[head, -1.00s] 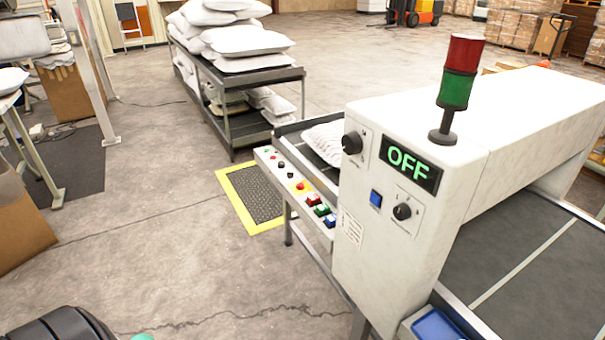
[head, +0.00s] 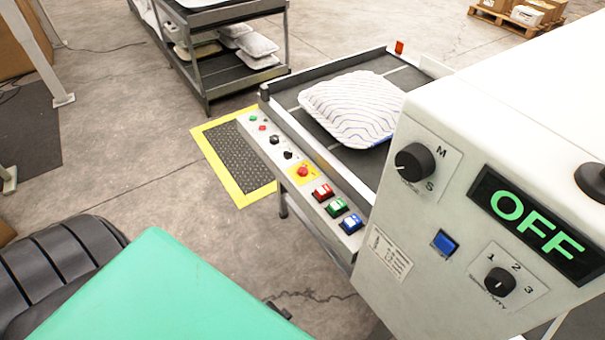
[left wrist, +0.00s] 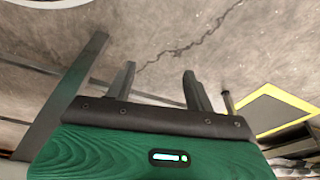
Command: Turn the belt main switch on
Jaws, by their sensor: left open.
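The white machine housing (head: 440,110) stands at the right with a dark display reading green OFF (head: 535,222). Its face carries a black M/S knob (head: 414,161), a blue button (head: 445,243) and a black knob marked 1, 2, 3 (head: 499,281). A sloped control strip (head: 271,145) beside the belt holds small green and red buttons, two black knobs, a red emergency button on yellow (head: 303,171), and red, green and blue buttons. I cannot tell which control is the main switch. My left gripper (left wrist: 158,76) is open and empty above the floor in the left wrist view.
A white striped pillow (head: 352,107) lies on the dark belt. A rack (head: 208,65) with pillows stands behind. A yellow-edged mat (head: 238,195) lies on the floor left of the control strip. Open floor (head: 130,150) lies at the left.

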